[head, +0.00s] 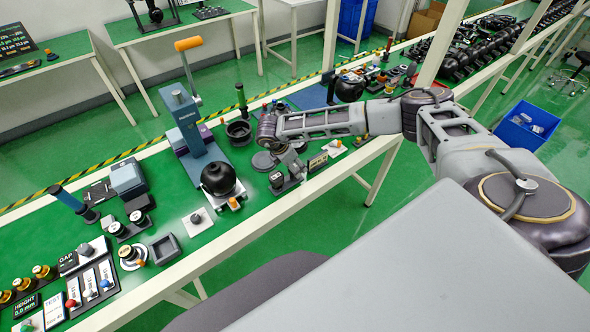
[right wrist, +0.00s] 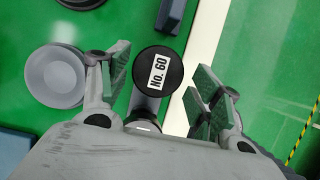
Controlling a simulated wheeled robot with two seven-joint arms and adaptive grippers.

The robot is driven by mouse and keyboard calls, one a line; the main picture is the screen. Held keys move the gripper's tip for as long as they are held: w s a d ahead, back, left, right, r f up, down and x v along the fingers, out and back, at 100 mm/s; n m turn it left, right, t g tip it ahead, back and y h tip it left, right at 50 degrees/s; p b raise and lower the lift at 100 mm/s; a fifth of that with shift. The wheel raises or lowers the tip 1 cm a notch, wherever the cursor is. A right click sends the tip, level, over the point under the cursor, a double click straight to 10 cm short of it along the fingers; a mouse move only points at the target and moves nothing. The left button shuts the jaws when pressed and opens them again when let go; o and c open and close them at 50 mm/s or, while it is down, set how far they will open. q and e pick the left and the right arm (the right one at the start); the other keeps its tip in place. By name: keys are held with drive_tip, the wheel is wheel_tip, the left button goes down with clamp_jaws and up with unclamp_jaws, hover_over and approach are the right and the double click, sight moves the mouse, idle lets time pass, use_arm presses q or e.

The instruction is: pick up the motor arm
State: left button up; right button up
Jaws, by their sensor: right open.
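My right gripper (right wrist: 161,85) is open, with one finger on each side of the part and gaps visible beside the cap. In the head view, my right gripper (head: 287,163) points down over the near edge of the green bench, and the wrist partly hides what is under it. My left gripper is not in view.
A grey round dish (right wrist: 54,77) lies left of the fingers. On the bench, a blue press (head: 186,125) with an orange handle and a black ball (head: 218,178) stand to the left. The white bench edge (head: 240,240) runs along the near side.

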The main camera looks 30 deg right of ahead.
sight(295, 165)
drive_tip(key=shift+f, duration=0.7)
drive_tip(key=shift+p+x, duration=0.55)
drive_tip(key=shift+x, duration=1.1)
drive_tip(key=shift+w+a+f, duration=0.1)
drive_tip(key=shift+a, duration=0.05)
drive_tip(key=c, duration=1)
drive_tip(key=shift+o, duration=0.2)
drive_tip(key=shift+r+b, duration=0.8)
drive_tip(key=shift+r, duration=4.25)
